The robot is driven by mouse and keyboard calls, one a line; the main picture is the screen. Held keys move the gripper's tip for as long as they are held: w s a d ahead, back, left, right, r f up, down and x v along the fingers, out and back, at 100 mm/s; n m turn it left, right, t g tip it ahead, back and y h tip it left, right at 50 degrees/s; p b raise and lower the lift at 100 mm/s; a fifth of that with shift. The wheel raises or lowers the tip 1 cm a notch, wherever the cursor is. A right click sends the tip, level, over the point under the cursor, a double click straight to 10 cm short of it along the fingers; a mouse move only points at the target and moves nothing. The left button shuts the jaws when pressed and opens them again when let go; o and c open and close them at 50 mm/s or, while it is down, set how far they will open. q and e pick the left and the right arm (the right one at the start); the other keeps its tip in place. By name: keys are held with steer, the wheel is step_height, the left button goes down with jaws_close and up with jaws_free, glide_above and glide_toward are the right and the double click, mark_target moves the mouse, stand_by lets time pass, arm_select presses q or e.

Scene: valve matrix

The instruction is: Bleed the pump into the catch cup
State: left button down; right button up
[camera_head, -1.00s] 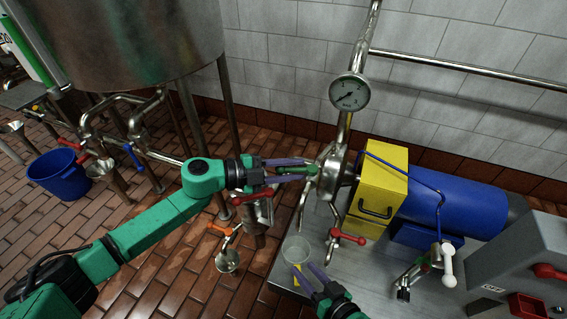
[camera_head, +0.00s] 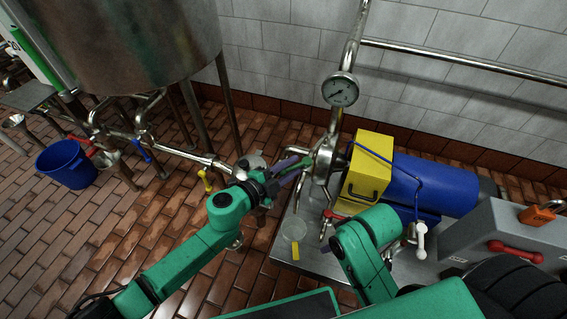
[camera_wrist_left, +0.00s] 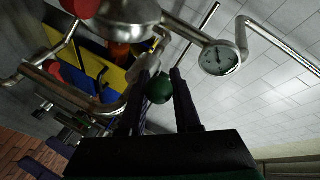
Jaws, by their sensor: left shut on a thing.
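The pump's round steel head (camera_head: 322,162) stands on a steel base plate, with a gauge (camera_head: 340,90) on the pipe above it. My left gripper (camera_head: 297,163) is at the left side of the pump head. Its purple fingers are shut on a green knob, which shows as a round green ball (camera_wrist_left: 159,88) between the fingertips in the left wrist view. The clear catch cup (camera_head: 293,231) stands below and left of the pump head, with a yellow patch at its front. Its contents cannot be told. My right arm bends at lower centre, and its gripper does not show clearly.
A yellow guard (camera_head: 368,165) and blue motor (camera_head: 440,188) stand right of the pump. A red handle (camera_head: 334,214) is beside the cup. A blue bucket (camera_head: 66,164) stands on brick floor at left.

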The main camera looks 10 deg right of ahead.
arm_select(q)
steer(key=shift+s+f, duration=0.1)
steer(key=shift+f, duration=0.1)
steer(key=c, duration=0.8)
jaws_free()
steer(key=shift+c, duration=0.2)
